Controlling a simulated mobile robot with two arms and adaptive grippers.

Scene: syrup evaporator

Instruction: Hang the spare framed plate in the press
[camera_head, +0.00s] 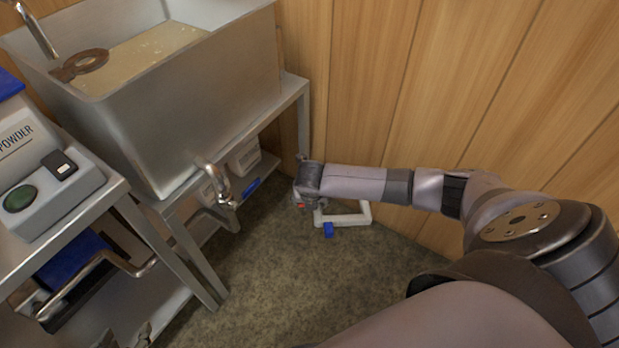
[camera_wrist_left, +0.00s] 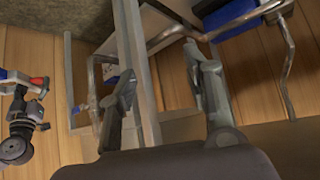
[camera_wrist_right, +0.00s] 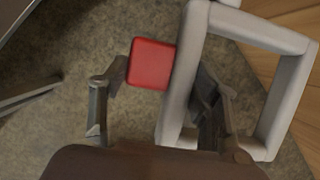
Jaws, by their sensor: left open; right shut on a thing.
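A hollow pale frame with a red block (camera_wrist_right: 151,64) on one side is in my right gripper (camera_wrist_right: 160,80). The frame (camera_wrist_right: 180,85) shows floor through its middle. In the head view the frame (camera_head: 350,219) hangs low near the wood wall, with a blue tab (camera_head: 328,230); my right gripper there is partly hidden. Metal rails with a blue piece (camera_head: 80,263), possibly the press, are under the left table; they also show in the left wrist view (camera_wrist_left: 232,14). My left gripper (camera_wrist_left: 165,75) is open and empty, near a table leg; its fingers show at the head view's bottom left (camera_head: 122,337).
A steel tank (camera_head: 205,95) with a tap stands on a metal stand, with white tubs (camera_head: 243,157) on its lower shelf. A grey box with a green button (camera_head: 20,198) sits on the left table. The floor (camera_head: 290,290) in the middle is clear.

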